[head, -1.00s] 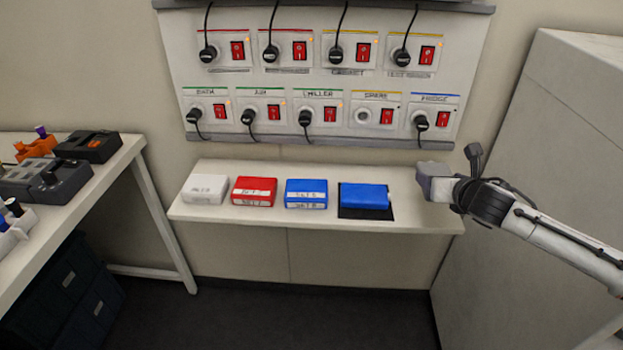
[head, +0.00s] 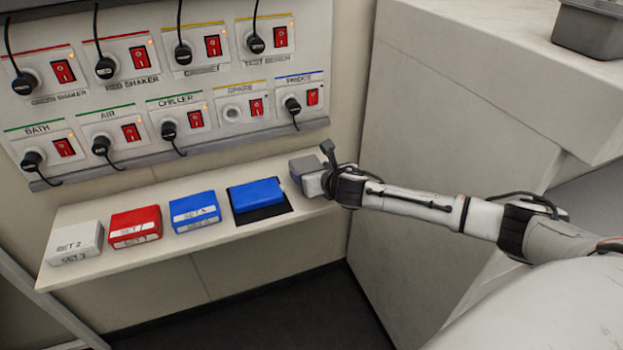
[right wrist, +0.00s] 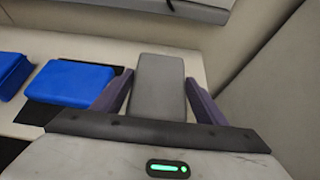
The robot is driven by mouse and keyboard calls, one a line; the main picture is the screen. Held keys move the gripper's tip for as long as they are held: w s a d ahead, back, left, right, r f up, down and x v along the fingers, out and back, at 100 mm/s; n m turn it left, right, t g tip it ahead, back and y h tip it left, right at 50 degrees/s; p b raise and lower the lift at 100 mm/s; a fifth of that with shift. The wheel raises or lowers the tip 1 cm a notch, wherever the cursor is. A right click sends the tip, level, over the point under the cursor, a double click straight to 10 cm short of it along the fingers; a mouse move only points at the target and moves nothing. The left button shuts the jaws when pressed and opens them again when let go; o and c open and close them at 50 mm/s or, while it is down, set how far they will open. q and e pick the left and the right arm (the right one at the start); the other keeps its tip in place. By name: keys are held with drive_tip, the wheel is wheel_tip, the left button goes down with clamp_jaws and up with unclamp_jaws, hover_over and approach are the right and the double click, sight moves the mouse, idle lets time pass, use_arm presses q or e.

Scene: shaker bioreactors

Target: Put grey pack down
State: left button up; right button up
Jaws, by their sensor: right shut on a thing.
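My right gripper (right wrist: 157,95) is shut on the grey pack (right wrist: 157,82), which sits between its two purple fingers in the right wrist view. In the head view the right gripper (head: 312,180) is at the right end of the white wall shelf (head: 230,233), with the grey pack (head: 304,165) at its tip. The pack is right of a blue pack (head: 257,194) that lies on a black mat (head: 262,215), with a gap between them. I cannot tell whether the grey pack touches the shelf. My left gripper is out of view.
A white pack (head: 76,242), a red pack (head: 135,225) and another blue pack (head: 195,211) stand left on the shelf. A panel of plugs and switches (head: 165,75) hangs above. A large pale cabinet (head: 440,120) stands close on the right.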

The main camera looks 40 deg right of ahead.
wheel_tip(320, 180, down, 2)
drive_tip(key=shift+f, duration=0.2)
drive_tip(key=o, duration=1.3)
drive_tip(key=shift+f, duration=0.1)
drive_tip(key=shift+c, duration=0.2)
